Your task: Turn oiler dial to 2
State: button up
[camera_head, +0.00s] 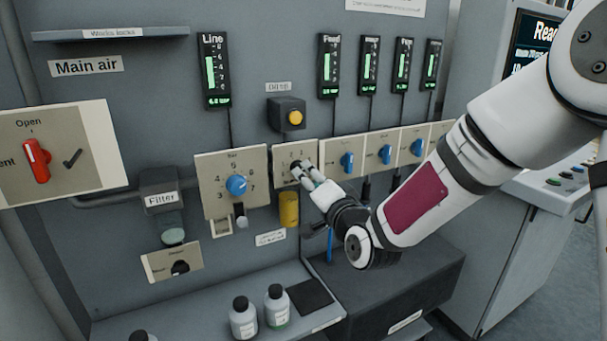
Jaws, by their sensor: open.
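The oiler (287,113) is a dark box with a yellow button, under a small label, on the grey panel. Below it is the oiler dial plate (282,153), a beige plate with printed numbers. My gripper (298,170) is at this plate, with its fingers at the plate's middle. The fingers cover the dial, so its pointer and setting are hidden. My gripper is open; I cannot tell whether the fingers touch the dial. A yellow cylinder (289,209) hangs just below the plate.
A regulator dial with a blue knob (236,185) is left of the oiler plate. Several blue-knobbed plates (347,161) run to the right. A red Main air handle (37,160) is far left. Bottles (243,318) stand on the shelf (190,312) below.

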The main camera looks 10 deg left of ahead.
jog(key=shift+x, duration=2.65)
grip_shut()
